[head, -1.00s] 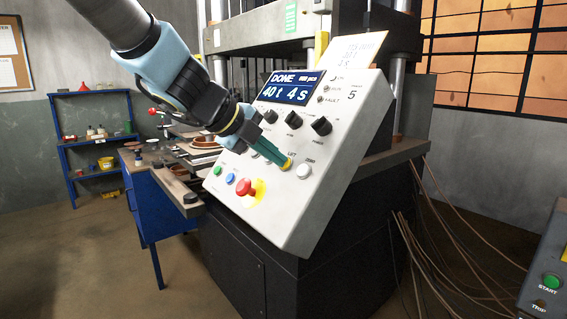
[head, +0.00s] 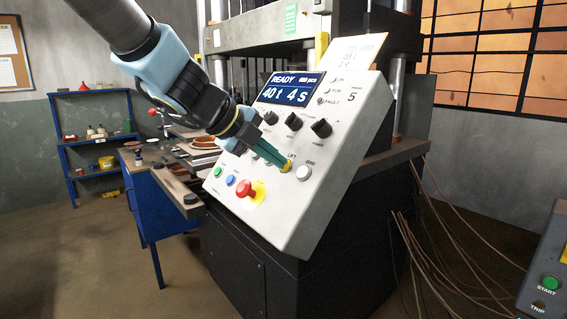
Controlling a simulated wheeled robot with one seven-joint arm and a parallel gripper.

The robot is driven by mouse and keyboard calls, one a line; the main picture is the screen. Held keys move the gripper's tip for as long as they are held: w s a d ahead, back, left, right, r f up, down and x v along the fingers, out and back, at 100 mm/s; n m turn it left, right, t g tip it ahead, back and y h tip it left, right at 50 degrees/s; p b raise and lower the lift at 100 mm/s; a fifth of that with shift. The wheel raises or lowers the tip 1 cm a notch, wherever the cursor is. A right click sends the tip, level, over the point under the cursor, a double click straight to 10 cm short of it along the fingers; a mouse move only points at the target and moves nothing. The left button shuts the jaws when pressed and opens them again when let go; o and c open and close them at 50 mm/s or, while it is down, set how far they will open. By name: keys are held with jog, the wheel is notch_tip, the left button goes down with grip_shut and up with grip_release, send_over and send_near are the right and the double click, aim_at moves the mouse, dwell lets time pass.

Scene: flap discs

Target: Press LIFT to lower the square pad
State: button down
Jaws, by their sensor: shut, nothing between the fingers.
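The white control panel (head: 325,215) stands tilted on the dark press. Its display (head: 291,89) reads READY, 40 t, 4 s. The LIFT label shows just above a yellow button (head: 286,166). My gripper (head: 279,163) is shut and empty, with its green fingertips at the yellow button, partly covering it. I cannot tell whether the button is pushed in. The square pad cannot be made out in this view.
A white ZERO button (head: 303,172) is just right of my fingertips. A red mushroom button (head: 246,188), a blue button (head: 231,180) and a green button (head: 217,172) lie to the lower left. Black knobs (head: 293,121) sit above. Cables hang at the right.

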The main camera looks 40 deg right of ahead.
jog(key=p+v, duration=0.4)
jog(key=v, duration=0.3)
jog(key=shift+a+r+p, duration=0.2)
jog(key=shift+p, duration=0.1)
dwell(0.6)
jog(key=w+a+f+n+t, duration=0.2)
jog(key=w+a+n+t, duration=0.3)
jog(key=w+n, duration=0.45)
jog(key=w+a+f+n+t+y+b, duration=0.1)
jog(key=w+a+f+n+t+y, duration=0.15)
jog(key=w+a+n, duration=0.35)
jog(key=w+a+f+n+t+y, duration=0.1)
jog(key=w+a+f+n+y, duration=0.25)
jog(key=a, duration=0.55)
jog(key=a+f+n+g+y, duration=0.25)
jog(key=a+f+n, duration=0.35)
jog(key=a, duration=0.5)
jog(key=s+a+f+n+g+y+b, duration=0.1)
jog(key=s+a+f+n+g, duration=0.2)
jog(key=s+n, duration=0.7)
jog(key=a+f, duration=0.2)
jog(key=a, duration=0.2)
jog(key=shift+a+f+g, duration=0.25)
jog(key=shift+a+g, duration=0.1)
jog(key=shift+g, duration=0.05)
